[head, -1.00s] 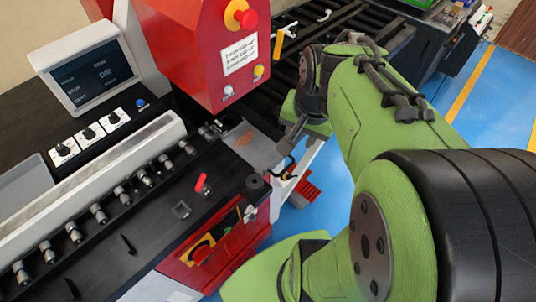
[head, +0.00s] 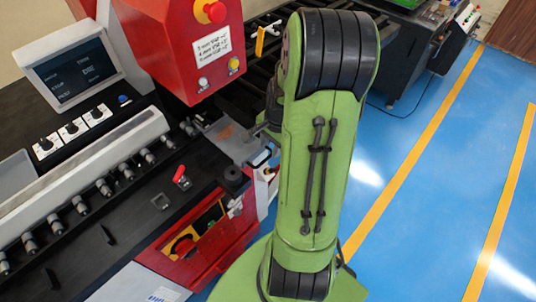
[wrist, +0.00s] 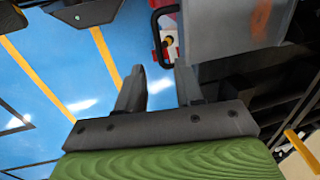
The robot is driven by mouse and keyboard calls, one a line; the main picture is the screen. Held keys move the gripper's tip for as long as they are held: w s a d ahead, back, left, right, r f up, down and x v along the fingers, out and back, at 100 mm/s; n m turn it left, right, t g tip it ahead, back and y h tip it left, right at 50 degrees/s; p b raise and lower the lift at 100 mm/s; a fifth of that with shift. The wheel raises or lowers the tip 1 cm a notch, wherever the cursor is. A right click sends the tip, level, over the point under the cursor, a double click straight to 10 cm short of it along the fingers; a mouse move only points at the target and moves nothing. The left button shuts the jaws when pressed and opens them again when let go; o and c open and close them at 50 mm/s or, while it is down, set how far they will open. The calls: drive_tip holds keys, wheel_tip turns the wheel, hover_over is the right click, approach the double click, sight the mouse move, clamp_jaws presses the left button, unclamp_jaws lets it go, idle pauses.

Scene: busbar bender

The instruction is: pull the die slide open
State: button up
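The die slide (head: 235,140) is a grey plate sticking out of the right end of the red machine's bed. In the wrist view the slide (wrist: 235,28) fills the upper middle, with its black loop handle (wrist: 155,42) on its left side. My gripper (wrist: 160,72) is open and empty, its two grey fingers spread. The handle's near end lies just ahead of the gap between the fingertips, close to the right finger; contact cannot be made out. In the head view the handle (head: 262,156) shows beside my arm, which hides most of my gripper.
The red machine head (head: 185,45) with an emergency stop button (head: 214,11) stands above the slide. A red-handled lever (head: 181,177) and a black knob (head: 234,180) are on the bed. A black roller conveyor (head: 262,25) runs behind. Blue floor (head: 420,190) on the right is clear.

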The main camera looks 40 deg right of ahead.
sight(267, 157)
drive_tip(key=f, duration=0.3)
drive_tip(key=w+f, duration=0.1)
drive_tip(key=f, duration=0.1)
drive_tip(key=shift+c, duration=0.5)
clamp_jaws()
drive_tip(key=shift+r, duration=0.1)
idle(0.7)
